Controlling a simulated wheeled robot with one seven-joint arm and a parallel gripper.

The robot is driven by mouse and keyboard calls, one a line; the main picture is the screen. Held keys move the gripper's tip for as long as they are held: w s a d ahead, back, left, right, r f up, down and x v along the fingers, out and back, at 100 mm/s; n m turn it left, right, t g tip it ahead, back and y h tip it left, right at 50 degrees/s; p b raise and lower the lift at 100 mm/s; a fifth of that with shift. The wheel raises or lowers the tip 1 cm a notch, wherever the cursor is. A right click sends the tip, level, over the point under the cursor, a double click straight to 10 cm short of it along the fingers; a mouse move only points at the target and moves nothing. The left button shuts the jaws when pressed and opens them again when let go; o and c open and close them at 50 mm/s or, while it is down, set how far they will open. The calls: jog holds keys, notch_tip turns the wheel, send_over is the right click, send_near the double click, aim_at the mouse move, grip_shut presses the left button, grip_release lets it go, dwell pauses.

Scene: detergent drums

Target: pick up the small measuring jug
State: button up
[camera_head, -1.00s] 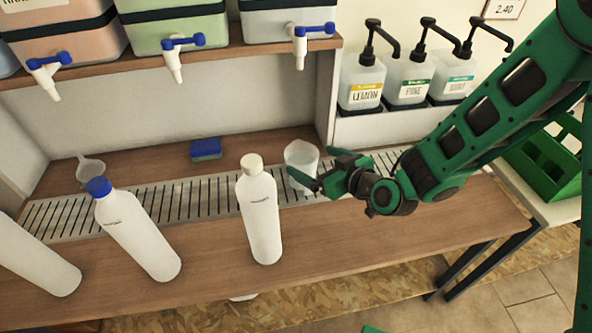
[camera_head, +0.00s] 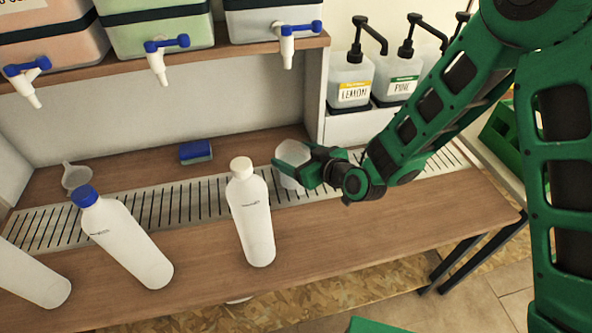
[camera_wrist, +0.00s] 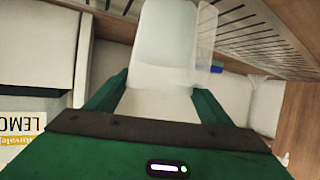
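The small measuring jug (camera_head: 291,163) is a clear, whitish cup standing upright on the slotted drip grate, right of the middle bottle. My gripper (camera_head: 309,170) is at its right side, low and roughly level, with its fingers reaching around it. In the wrist view the jug (camera_wrist: 165,50) fills the space between my two fingers (camera_wrist: 162,95). The fingers look spread, one on each side of the jug. Whether either finger touches it is hard to tell. Part of the jug's right side is hidden by a finger in the head view.
A white bottle (camera_head: 252,215) stands close left of the jug; a blue-capped bottle (camera_head: 126,240) is further left. A blue sponge (camera_head: 196,152) and a funnel (camera_head: 75,177) lie behind. Pump bottles (camera_head: 350,80) stand behind right. Drum taps (camera_head: 287,42) overhang the shelf.

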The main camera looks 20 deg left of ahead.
jog(key=c, duration=0.5)
jog(key=shift+o, duration=0.2)
jog(key=shift+r, duration=0.2)
